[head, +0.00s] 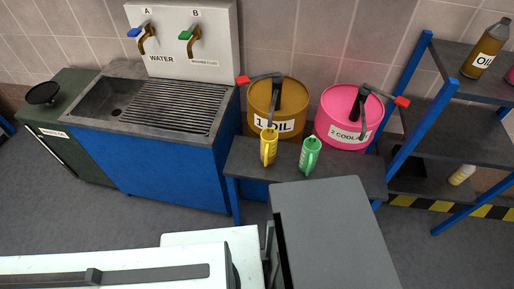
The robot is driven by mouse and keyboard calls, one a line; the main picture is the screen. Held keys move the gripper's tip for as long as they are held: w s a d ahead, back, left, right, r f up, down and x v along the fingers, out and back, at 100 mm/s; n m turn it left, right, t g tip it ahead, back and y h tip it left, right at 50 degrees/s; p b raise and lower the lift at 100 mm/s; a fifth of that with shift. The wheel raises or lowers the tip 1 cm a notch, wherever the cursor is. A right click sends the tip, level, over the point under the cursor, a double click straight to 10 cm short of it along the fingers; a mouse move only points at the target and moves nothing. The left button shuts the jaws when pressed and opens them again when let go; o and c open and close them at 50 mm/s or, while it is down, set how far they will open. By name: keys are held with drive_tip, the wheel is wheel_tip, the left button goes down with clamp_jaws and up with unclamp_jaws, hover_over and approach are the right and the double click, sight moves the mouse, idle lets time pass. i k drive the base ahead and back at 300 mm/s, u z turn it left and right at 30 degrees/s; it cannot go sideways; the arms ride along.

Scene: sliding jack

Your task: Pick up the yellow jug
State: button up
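The yellow jug (268,146) stands upright on a dark grey bench (350,175) with blue legs, in the middle of the head view. It is in front of the yellow drum labelled "1 OIL" (286,110). A green jug (309,155) stands upright just right of it, with a small gap between them. I cannot make out any gripper fingers.
A pink drum (340,112) labelled "2 COOLANT" stands behind the bench's right part. A sink unit (165,170) with two taps is at left. A blue-framed shelf (460,127) stands at right. A grey box-like block (335,235) fills the front centre.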

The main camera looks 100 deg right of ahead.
sight(269, 137)
drive_tip(key=z, duration=0.05)
drive_tip(key=k, duration=1.25)
drive_tip(key=z, duration=0.05)
